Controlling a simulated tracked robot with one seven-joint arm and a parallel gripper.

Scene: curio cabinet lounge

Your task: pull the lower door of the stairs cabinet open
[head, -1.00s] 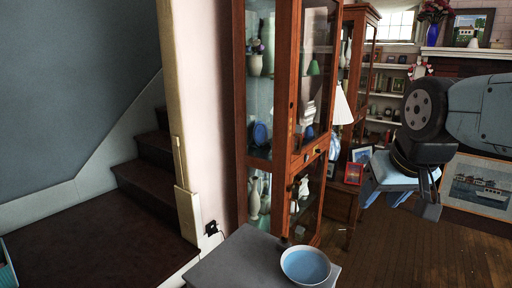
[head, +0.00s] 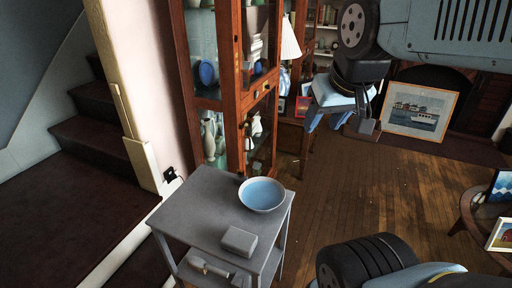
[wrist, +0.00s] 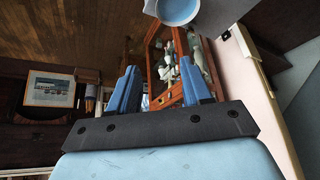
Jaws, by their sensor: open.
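The stairs cabinet (head: 234,92) is a tall wooden case with glass panes, standing against the wall beside the stairs. Its lower door (head: 259,130) is below a small drawer with a knob (head: 266,87); vases show behind the glass. The door looks shut. My gripper (head: 340,130) hangs in the air to the right of the cabinet in the head view, apart from it. In the wrist view its two blue fingers (wrist: 158,88) are spread, with nothing between them, and the cabinet (wrist: 156,63) shows beyond them.
A grey side table (head: 192,212) with a blue bowl (head: 262,194) and a grey box (head: 239,241) stands in front of the cabinet. A framed picture (head: 420,108) leans at the back right. A round table (head: 478,222) is at the right. Wooden floor between is clear.

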